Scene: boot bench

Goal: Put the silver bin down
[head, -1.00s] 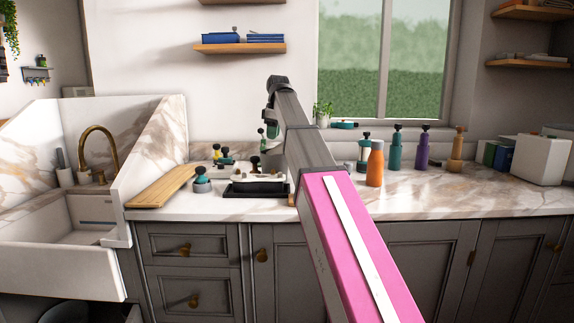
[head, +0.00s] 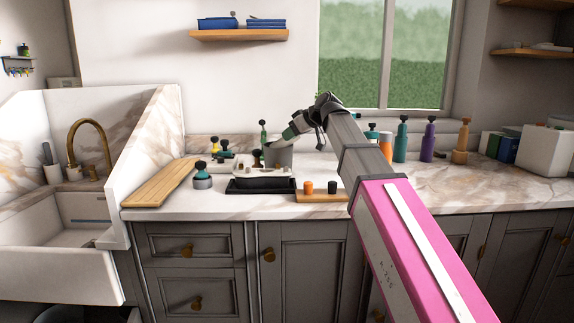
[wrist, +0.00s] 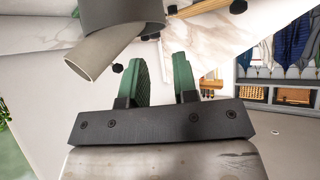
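A grey, cup-like silver bin (head: 279,156) stands near the back of the counter, just behind a white tray; its base is partly hidden. My gripper (head: 288,135) is at its upper right, close to its rim, pointing left and down. In the wrist view, the two green fingers of my gripper (wrist: 162,80) are apart, with nothing visible between them. A grey tube with an open end (wrist: 98,52), joined to or overlapping a darker round body, lies beyond the fingertips to the upper left. I cannot tell whether it touches them.
A black tray (head: 260,186) and a wooden board with small orange and black pieces (head: 321,197) are in front. A long wooden board (head: 160,184) lies by the sink. Teal (head: 401,140) and purple (head: 428,141) bottles stand right of my arm. The front right counter is clear.

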